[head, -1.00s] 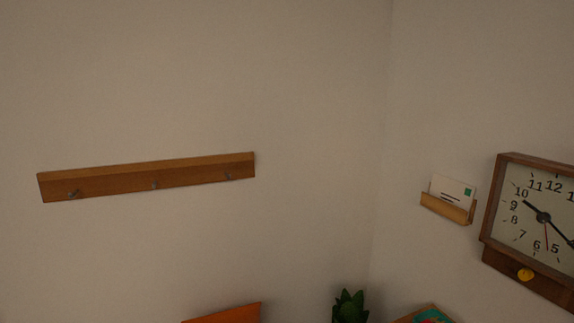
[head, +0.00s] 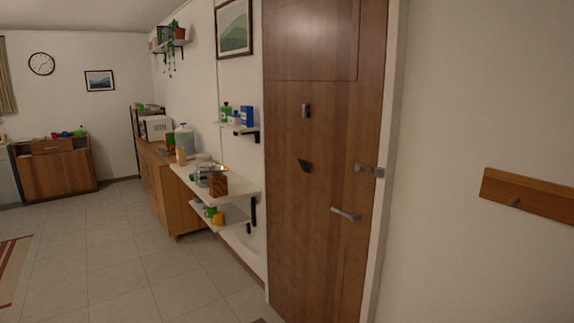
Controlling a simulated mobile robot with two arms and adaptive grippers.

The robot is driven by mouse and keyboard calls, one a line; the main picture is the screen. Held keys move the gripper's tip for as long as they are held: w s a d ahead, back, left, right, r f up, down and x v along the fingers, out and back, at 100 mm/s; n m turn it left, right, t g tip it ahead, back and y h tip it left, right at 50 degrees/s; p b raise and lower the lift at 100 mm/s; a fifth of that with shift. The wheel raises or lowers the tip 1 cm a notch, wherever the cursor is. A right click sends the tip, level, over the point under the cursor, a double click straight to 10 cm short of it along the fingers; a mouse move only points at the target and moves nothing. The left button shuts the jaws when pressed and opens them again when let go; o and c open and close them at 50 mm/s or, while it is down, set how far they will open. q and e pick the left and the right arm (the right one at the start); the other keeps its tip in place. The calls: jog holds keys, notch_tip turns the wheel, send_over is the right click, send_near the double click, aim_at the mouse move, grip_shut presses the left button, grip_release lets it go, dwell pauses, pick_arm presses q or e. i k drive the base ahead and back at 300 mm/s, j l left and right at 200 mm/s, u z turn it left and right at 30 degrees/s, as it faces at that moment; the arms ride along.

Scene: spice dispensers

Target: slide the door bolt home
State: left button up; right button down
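A brown wooden door (head: 325,130) stands right of the middle in the head view, in a white frame, and looks closed. A grey metal bolt (head: 369,171) sits at the door's right edge, above the lever handle (head: 345,214). It is too small here to tell exactly how far the bolt reaches into the frame side. Two small dark fittings, an upper one (head: 306,111) and a lower one (head: 305,165), are fixed on the door's face. Neither of my grippers shows in this view.
White wall shelves (head: 217,184) with jars and boxes jut out left of the door. A wooden cabinet (head: 160,190) stands beyond them. A wooden hook rail (head: 530,194) hangs on the wall at the right. The tiled floor (head: 130,270) at the left is mostly clear.

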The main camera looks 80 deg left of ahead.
aim_at(358, 167)
jog(key=u, duration=2.2)
